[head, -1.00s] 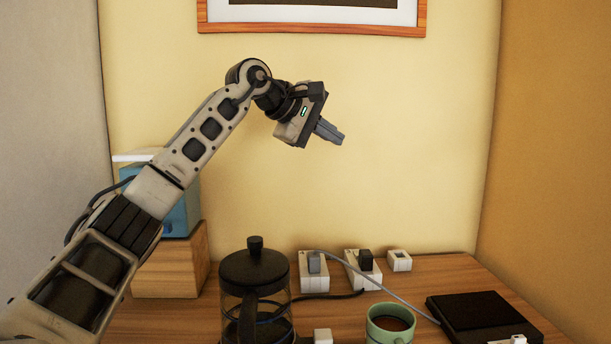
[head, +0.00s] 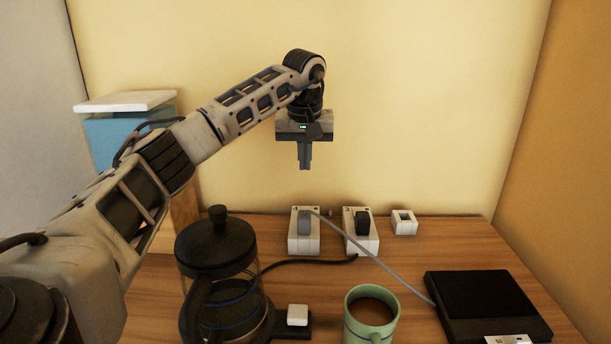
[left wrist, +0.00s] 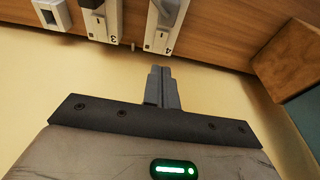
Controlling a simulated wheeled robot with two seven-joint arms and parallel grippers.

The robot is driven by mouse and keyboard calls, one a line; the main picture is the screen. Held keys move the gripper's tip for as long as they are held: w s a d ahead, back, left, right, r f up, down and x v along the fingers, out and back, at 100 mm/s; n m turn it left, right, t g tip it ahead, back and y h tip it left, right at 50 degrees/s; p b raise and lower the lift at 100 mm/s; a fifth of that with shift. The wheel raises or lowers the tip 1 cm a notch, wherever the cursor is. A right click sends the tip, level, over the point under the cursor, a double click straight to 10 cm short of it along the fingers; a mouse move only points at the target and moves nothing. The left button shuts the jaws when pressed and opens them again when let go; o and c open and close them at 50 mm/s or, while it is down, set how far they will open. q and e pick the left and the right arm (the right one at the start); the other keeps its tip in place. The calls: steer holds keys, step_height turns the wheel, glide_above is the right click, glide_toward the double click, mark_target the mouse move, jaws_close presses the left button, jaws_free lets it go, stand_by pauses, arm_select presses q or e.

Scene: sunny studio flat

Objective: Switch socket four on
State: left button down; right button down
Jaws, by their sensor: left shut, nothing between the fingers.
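Two white socket blocks stand at the back of the wooden worktop. The left one (head: 304,245) holds a grey plug (head: 304,222) with a grey cable. The right one (head: 368,244) holds a black plug (head: 362,223). In the left wrist view the block with the black plug (left wrist: 92,5) bears a 3. My left gripper (head: 305,167) is shut and empty, pointing down above and apart from the grey-plug block. Its fingers (left wrist: 162,72) show in the wrist view. My right gripper is out of view.
A small white switch box (head: 404,228) stands right of the sockets. Nearer are a coffee press (head: 217,247), a white cube (head: 297,314) on a black base, a green mug (head: 358,333) and a black scale (head: 480,300). The grey cable (head: 385,268) crosses the worktop.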

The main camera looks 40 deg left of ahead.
arm_select(q)
steer(key=x, duration=0.7)
steer(key=p+x, duration=0.1)
steer(key=x, duration=0.3)
steer(key=shift+s+d+f, duration=0.15)
steer(key=shift+s+d, duration=0.1)
steer(key=shift+s, duration=0.15)
steer(key=shift+f, duration=0.6)
steer(key=shift+d+f, duration=0.1)
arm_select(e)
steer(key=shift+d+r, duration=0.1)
